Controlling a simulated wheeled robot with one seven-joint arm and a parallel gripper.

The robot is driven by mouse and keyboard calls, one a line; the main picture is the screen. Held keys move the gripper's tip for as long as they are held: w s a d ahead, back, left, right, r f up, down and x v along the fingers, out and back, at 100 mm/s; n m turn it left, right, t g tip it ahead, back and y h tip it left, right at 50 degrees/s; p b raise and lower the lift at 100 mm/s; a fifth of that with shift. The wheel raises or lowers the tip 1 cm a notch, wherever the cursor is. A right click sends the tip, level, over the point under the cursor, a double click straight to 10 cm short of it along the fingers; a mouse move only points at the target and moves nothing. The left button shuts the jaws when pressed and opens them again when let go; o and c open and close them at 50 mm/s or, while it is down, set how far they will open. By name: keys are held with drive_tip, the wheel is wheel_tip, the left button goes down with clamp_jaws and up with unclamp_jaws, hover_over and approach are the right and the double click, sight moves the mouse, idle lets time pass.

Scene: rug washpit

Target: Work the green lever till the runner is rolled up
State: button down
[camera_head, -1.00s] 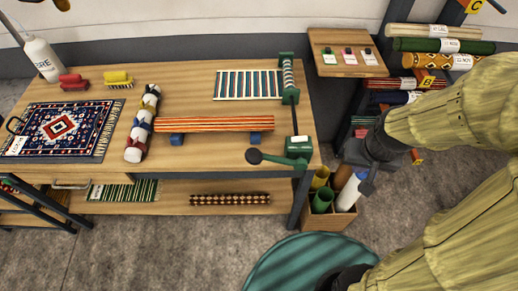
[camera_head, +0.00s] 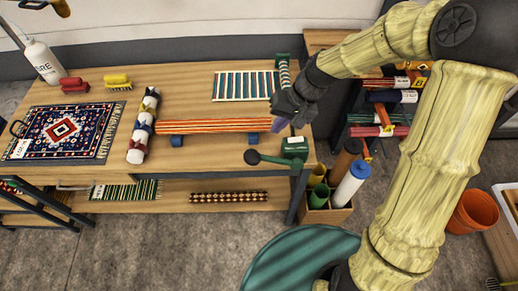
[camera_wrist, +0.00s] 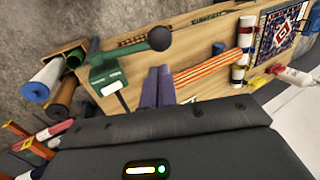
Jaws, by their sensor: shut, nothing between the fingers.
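The green lever box (camera_head: 294,147) sits at the table's front right corner. In the wrist view the box (camera_wrist: 104,75) and knob (camera_wrist: 159,39) lie beyond my fingers. The striped runner (camera_head: 245,86) lies flat at the back right of the table, its right end at a roller between green brackets (camera_head: 283,72), partly hidden by my gripper. My gripper (camera_head: 279,125) is shut and empty, above the table behind the lever box. Its purple fingers (camera_wrist: 158,86) show side by side, apart from the lever.
An orange striped roll (camera_head: 215,126) on blue blocks lies left of my gripper. A patterned roll (camera_head: 144,125) and a red-blue rug (camera_head: 65,132) lie further left. A box of tubes (camera_head: 325,212) stands on the floor right of the table.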

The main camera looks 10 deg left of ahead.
drive_tip(key=p, duration=0.4)
approach(255, 156)
drive_tip(key=x, duration=0.6)
drive_tip(key=shift+s+a+r, duration=0.1)
drive_tip(key=shift+a, duration=0.05)
drive_tip(key=shift+a+f, duration=0.1)
drive_tip(key=shift+f, duration=0.35)
drive_tip(key=shift+a+f, duration=0.1)
drive_tip(key=shift+f, duration=0.05)
